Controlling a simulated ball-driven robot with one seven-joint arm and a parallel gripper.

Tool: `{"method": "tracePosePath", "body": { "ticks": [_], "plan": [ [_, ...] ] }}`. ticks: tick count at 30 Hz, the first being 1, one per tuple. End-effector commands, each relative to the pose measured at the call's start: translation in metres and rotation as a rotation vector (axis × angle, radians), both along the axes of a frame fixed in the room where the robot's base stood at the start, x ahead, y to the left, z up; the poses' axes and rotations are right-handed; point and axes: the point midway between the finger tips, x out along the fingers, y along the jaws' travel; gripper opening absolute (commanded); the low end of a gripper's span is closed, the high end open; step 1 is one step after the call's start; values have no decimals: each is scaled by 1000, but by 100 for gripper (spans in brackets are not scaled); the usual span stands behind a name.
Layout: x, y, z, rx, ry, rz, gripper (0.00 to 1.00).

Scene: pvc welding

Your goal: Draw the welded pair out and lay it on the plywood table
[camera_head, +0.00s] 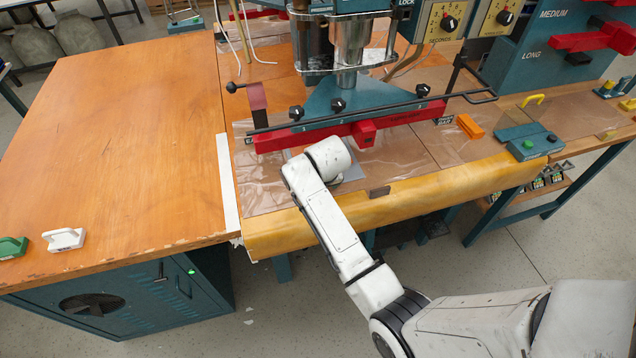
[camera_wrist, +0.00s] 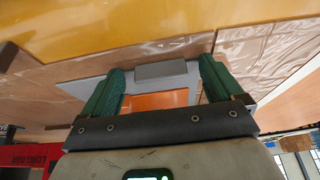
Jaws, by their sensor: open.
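My gripper (camera_wrist: 161,68) is open, with its two green fingers spread, in the wrist view. A small grey block and an orange patch show between the fingers; I cannot tell if the fingers touch anything. A flat grey sheet (camera_wrist: 82,70), apparently the pair, lies under and beside the fingers. In the head view part of the grey sheet (camera_head: 352,174) shows on the press bed, in front of the red bar; my wrist covers much of it and hides my fingers. Whether its pieces are joined cannot be seen. The plywood table (camera_head: 120,130) is at the left.
The red press bar (camera_head: 350,128) with black knobs runs behind my wrist. A yellow padded edge (camera_head: 440,190) lines the bed's front. White (camera_head: 64,239) and green (camera_head: 12,248) handled items stand at the plywood's front left; its middle is clear.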

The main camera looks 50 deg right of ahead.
Motion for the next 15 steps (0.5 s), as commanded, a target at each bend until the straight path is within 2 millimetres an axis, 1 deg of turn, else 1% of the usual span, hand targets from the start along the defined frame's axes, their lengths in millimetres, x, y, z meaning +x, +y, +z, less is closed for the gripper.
{"method": "tracePosePath", "body": {
  "ticks": [7,15],
  "plan": [
    [0,0,0,0,0,0,94],
    [0,0,0,0,0,0,68]
  ]
}}
